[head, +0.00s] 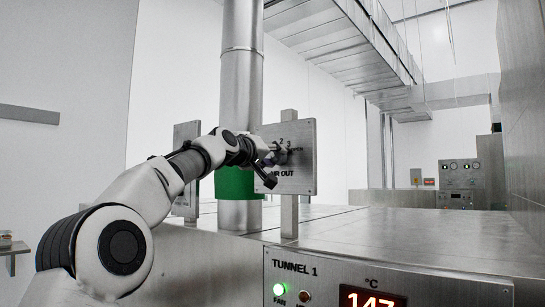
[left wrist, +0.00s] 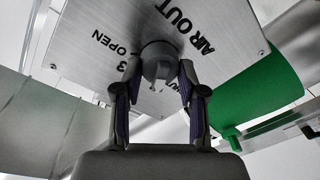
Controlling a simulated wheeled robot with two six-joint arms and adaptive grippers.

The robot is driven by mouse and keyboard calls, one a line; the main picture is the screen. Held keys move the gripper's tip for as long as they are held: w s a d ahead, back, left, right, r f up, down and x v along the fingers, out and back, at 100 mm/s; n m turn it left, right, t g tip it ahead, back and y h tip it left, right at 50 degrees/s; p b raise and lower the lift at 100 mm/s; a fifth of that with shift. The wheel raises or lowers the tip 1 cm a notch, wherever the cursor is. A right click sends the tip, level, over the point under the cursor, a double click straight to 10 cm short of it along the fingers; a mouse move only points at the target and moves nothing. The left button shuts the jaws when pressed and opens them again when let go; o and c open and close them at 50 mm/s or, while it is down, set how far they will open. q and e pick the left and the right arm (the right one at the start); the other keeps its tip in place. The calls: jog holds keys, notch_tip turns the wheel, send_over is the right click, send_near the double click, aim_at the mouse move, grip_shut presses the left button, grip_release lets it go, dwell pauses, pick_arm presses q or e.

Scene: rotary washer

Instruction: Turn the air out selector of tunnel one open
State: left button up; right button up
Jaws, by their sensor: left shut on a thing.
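The metal AIR OUT panel (head: 305,180) stands upright on a post above the tunnel top; its "2" and "3" marks show in the head view. In the left wrist view the panel (left wrist: 215,25) carries "AIR OUT" and "3 OPEN". The grey round selector knob (left wrist: 160,62) sits on the panel, with a small notched part facing the camera. My left gripper (left wrist: 160,78) is shut on the knob, one finger on each side. In the head view the left gripper (head: 273,167) is at the panel's left part and partly hides the knob. Which mark the knob points to I cannot tell.
A vertical steel pipe (head: 241,90) rises behind my left arm, with a green part (head: 235,183) around it. The TUNNEL 1 control box (head: 375,288) is at the front, with a lit green FAN lamp and a red display. The steel top (head: 420,235) to the right is clear.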

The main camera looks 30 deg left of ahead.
pick_arm(q)
jog(key=shift+r+m, duration=0.1)
jog(key=shift+m, duration=0.3)
jog(key=m+b, duration=0.1)
jog(key=m, duration=0.3)
jog(key=shift+t, duration=0.3)
jog(key=m+b, duration=0.1)
jog(key=m, duration=0.4)
jog(key=shift+d+h+b, duration=0.1)
jog(key=shift+h+b, duration=0.25)
jog(key=shift+h, duration=0.05)
jog(key=m, duration=0.5)
jog(key=shift+t+h+b, duration=0.3)
jog(key=shift+b, duration=0.1)
jog(key=shift+m, duration=2.1)
